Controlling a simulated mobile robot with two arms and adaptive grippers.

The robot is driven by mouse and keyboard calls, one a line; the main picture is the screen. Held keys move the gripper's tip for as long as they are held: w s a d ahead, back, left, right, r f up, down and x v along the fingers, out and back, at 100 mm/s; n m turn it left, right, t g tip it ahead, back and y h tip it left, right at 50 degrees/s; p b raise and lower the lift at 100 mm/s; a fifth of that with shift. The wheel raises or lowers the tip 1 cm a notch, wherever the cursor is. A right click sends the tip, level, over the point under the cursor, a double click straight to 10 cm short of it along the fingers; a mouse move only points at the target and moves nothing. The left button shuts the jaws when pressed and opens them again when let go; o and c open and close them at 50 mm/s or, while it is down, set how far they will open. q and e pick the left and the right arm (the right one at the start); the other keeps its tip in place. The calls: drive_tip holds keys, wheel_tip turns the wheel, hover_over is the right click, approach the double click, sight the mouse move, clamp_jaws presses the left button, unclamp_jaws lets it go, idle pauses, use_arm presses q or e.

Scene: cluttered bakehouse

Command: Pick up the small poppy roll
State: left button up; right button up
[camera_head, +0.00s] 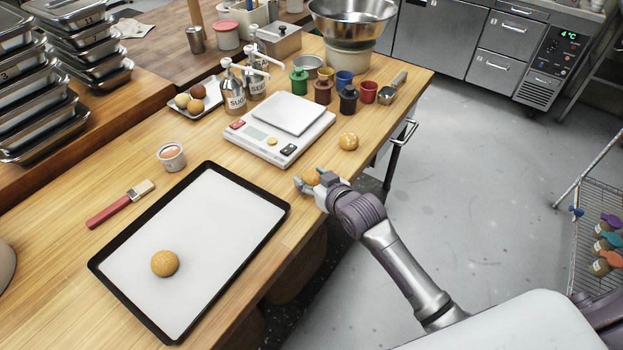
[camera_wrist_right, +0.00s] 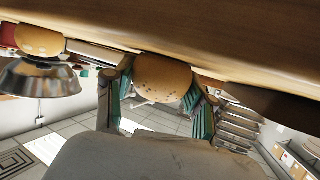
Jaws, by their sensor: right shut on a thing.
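My right gripper (camera_head: 312,182) is at the right edge of the wooden table, shut on a small golden-brown roll (camera_head: 311,175). In the right wrist view the roll (camera_wrist_right: 163,75) sits between the two green-padded fingers (camera_wrist_right: 162,92), close to the table surface; a gap between them is hard to tell. Faint specks show on it. A second small roll (camera_head: 348,141) with pale spots stands on the table behind the gripper; it also shows in the right wrist view (camera_wrist_right: 38,40). A larger seeded roll (camera_head: 165,263) lies on the lined baking tray (camera_head: 279,209). My left gripper is not in view.
A kitchen scale (camera_head: 299,146) stands just behind the gripper. Beyond it are several coloured shaker pots, syrup bottles and a large metal bowl (camera_head: 350,20). A brush (camera_head: 118,205) and a small tub (camera_head: 171,158) lie left. Open floor is to the right.

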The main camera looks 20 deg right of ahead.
drive_tip(key=r, duration=0.4)
drive_tip(key=shift+w+d+r, duration=0.15)
drive_tip(key=shift+d+r, duration=0.05)
drive_tip(key=shift+d, duration=0.2)
drive_tip(key=w+d+r+b, duration=0.2)
drive_tip(key=d+r, duration=0.4)
drive_tip(key=d, duration=0.5)
approach(314, 173)
drive_tip(key=w+r, duration=0.3)
drive_tip(key=s+r+m+h, duration=0.3)
drive_tip(key=s, duration=0.5)
drive_tip(key=w+d+n+y, duration=0.1)
drive_tip(key=w+d, duration=0.3)
drive_tip(key=w, duration=0.3)
drive_tip(key=w+d+n+y, duration=0.2)
drive_tip(key=w+d, duration=0.2)
drive_tip(key=w, duration=0.4)
drive_tip(key=shift+w+d+f, duration=0.25)
drive_tip(key=shift+d+f, duration=0.05)
drive_tip(key=shift+d, duration=0.1)
